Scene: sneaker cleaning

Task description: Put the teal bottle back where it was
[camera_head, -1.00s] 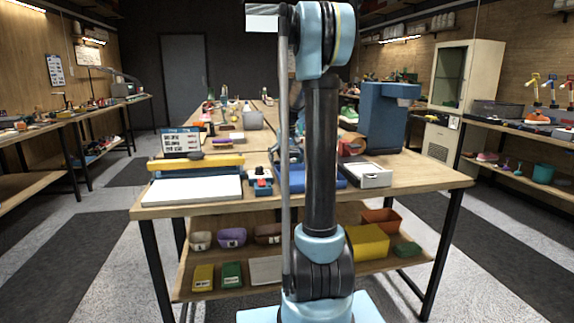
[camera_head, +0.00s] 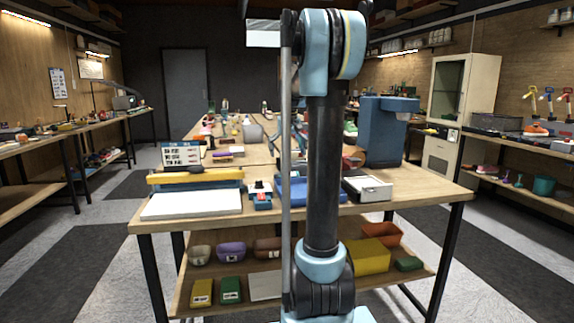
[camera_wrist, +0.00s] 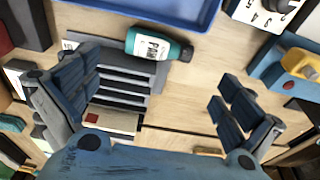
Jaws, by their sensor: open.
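The teal bottle (camera_wrist: 158,45) shows in the wrist view. It has a white label and a dark cap, and it lies on its side on or against a grey stepped rack (camera_wrist: 122,80), below a blue tray's edge. My gripper (camera_wrist: 160,112) is open, its two dark blue fingers wide apart and nothing between them touching the bottle. The bottle is a little beyond the fingers, toward the top of the picture. In the head view my own arm hides the middle of the bench, and I cannot make out the bottle or the gripper there.
The blue tray (camera_wrist: 168,8) also shows in the head view (camera_head: 325,190). A yellow-and-blue object (camera_wrist: 298,62) lies at the wrist view's right. A white box (camera_head: 368,189) and a blue machine (camera_head: 385,130) stand on the bench's right. A white pad (camera_head: 192,204) lies front left.

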